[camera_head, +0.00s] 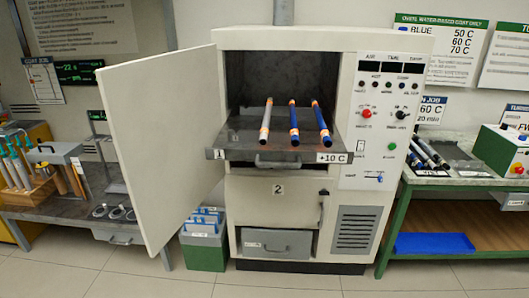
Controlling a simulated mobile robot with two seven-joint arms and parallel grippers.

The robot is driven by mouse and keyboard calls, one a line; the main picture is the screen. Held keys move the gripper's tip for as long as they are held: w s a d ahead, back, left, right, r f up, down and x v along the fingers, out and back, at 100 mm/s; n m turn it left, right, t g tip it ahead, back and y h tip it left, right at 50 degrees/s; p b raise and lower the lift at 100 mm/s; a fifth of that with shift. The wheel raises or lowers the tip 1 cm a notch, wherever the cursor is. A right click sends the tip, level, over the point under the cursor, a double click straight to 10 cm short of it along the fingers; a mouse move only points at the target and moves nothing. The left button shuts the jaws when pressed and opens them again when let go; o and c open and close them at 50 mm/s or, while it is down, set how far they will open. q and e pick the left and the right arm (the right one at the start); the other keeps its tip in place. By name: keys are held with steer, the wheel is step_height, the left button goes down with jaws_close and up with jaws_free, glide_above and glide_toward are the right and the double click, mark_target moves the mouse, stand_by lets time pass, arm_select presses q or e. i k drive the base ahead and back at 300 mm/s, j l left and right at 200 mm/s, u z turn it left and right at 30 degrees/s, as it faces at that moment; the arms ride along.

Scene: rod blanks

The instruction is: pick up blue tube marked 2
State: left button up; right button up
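Two blue tubes with orange bands lie side by side on the pulled-out dark tray (235,141) of the open oven: a middle blue tube (293,117) and a right blue tube (319,118). A grey tube (266,117) with orange bands lies to their left. All three point from the oven chamber toward the tray's front edge. Any number on the tubes is too small to read, so I cannot tell which is marked 2. Neither of my grippers is in view.
The oven door (150,150) stands open to the left. The tray front carries labels "1" and "+10 C"; a closed lower door (277,205) is marked 2. Several dark tubes (430,153) lie on the right bench. A green bin (204,250) stands at the oven's lower left.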

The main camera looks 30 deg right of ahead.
mark_target(327, 143)
steer(key=i+l+u, duration=0.1)
steer(key=l, duration=1)
steer(key=i+l+u, duration=0.15)
steer(key=l, duration=0.95)
steer(key=i+l+u, duration=0.1)
steer(key=l, duration=1)
steer(key=i+l+u, duration=0.15)
steer(key=l, duration=1)
